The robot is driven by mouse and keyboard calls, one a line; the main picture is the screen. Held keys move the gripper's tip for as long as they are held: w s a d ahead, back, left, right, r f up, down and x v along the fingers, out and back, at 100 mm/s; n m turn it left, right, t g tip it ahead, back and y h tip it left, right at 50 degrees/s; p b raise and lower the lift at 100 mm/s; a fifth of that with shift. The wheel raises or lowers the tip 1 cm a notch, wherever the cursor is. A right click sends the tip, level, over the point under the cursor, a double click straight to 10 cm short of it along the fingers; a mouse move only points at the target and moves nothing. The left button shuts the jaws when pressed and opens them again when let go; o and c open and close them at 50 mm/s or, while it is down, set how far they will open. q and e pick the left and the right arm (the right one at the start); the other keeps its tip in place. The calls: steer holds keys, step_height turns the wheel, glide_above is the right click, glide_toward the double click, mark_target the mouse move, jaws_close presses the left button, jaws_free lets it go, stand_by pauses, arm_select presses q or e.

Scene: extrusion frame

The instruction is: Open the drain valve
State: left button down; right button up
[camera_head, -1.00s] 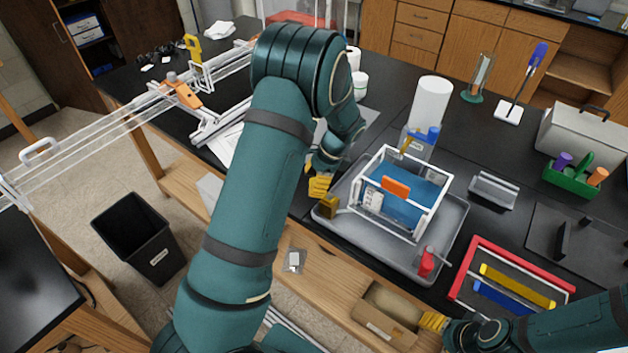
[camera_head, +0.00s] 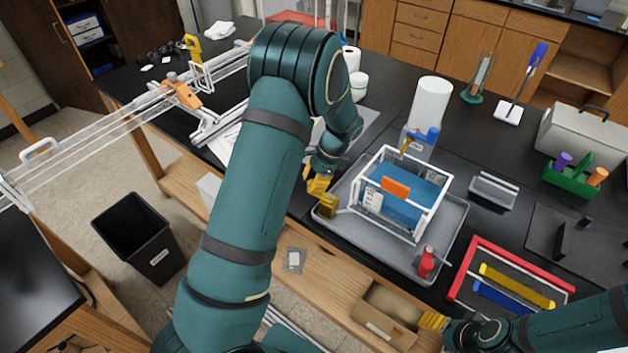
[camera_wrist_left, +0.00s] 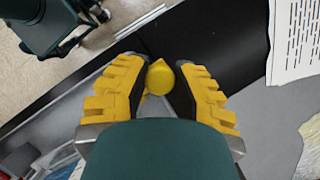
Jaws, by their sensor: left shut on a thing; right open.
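A clear tank with a white frame (camera_head: 436,217) and blue contents stands on a grey tray (camera_head: 385,260). A yellow knob (camera_head: 328,208) sits at its front left corner, near the tray edge; it looks like the drain valve's handle. My left gripper (camera_head: 320,192) reaches down to this knob. In the left wrist view the rounded yellow knob (camera_wrist_left: 160,77) lies between the two yellow fingers of my left gripper (camera_wrist_left: 154,84), which are shut on it. A red fitting (camera_head: 427,262) stands at the tray's front right. My right gripper (camera_head: 433,321) is open, low at the right, away from the tank.
A blue-topped container (camera_head: 422,142) and a white roll (camera_head: 431,102) stand behind the tank. A black bin (camera_head: 140,235) stands on the floor.

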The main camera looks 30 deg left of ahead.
arm_select(q)
steer(key=shift+s+d+n+g+h+p, duration=0.15)
steer(key=shift+s+d+n+h, duration=0.55)
steer(key=shift+n, duration=1.5)
steer(key=shift+s+d+n+g+h+p, duration=0.1)
steer(key=shift+s+d+n+g+h, duration=0.2)
steer(key=shift+s+n+h, duration=1.3)
steer(key=shift+s+d+n+g+h+p, duration=0.15)
steer(key=shift+d+n, duration=0.45)
steer(key=shift+n, duration=2.2)
steer(key=shift+f, duration=0.1)
steer(key=c, duration=0.7)
jaws_free()
steer(key=shift+c, duration=0.2)
